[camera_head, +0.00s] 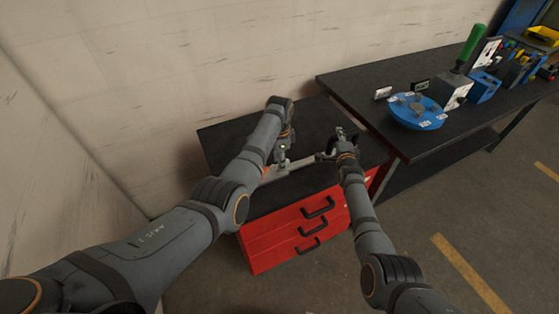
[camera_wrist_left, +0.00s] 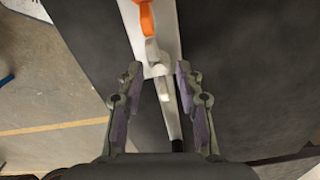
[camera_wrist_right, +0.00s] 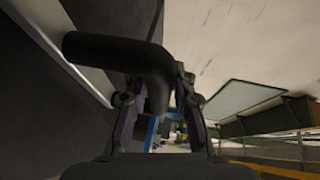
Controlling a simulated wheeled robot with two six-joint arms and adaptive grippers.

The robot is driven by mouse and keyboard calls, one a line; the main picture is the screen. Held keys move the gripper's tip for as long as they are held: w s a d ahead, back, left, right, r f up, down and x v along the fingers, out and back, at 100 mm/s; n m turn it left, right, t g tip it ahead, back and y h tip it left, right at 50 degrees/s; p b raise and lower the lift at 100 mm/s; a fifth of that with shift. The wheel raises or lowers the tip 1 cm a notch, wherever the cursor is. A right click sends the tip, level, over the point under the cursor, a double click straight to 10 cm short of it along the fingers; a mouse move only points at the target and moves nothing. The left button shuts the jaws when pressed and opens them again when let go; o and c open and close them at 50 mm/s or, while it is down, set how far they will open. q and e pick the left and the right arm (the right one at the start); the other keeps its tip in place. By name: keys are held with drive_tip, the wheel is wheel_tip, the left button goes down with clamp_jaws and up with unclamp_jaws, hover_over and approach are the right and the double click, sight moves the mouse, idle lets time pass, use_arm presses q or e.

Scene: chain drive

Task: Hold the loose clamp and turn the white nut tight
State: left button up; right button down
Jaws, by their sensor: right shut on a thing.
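A pale bar-shaped clamp (camera_wrist_left: 166,22) lies over the black cabinet top, with an orange part (camera_wrist_left: 145,20) near its upper end in the left wrist view. A small whitish piece (camera_wrist_left: 162,90), perhaps the white nut, sits on the bar between the fingers of my left gripper (camera_wrist_left: 157,76). Those fingers are open, with gaps on both sides. The pale bar also shows in the head view (camera_head: 296,164), running between both grippers. My right gripper (camera_wrist_right: 155,82) is shut on a dark bent handle (camera_wrist_right: 118,50), which hides part of the fingertips.
The red drawer cabinet (camera_head: 300,230) stands against the wall. A dark workbench (camera_head: 350,82) to its right carries a blue round fixture (camera_head: 416,112), a green-handled tool (camera_head: 470,45) and several blocks. The cabinet top left of my left arm is clear.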

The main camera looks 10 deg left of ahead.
use_arm(q)
wheel_tip(320, 180, up, 12)
idle(0.6)
drive_tip(key=s+a+f+n+t+h, duration=0.1)
drive_tip(key=s+a+n+t+h, duration=0.15)
drive_tip(key=s+n+t, duration=0.35)
drive_tip(key=w+f, duration=0.1)
drive_tip(key=f, duration=0.2)
drive_tip(key=w+d+f+g, duration=0.1)
drive_tip(key=w+f, duration=0.1)
drive_tip(key=f, duration=0.2)
drive_tip(key=w+d+f+n+g, duration=0.1)
drive_tip(key=w+f, duration=0.1)
drive_tip(key=f, duration=0.2)
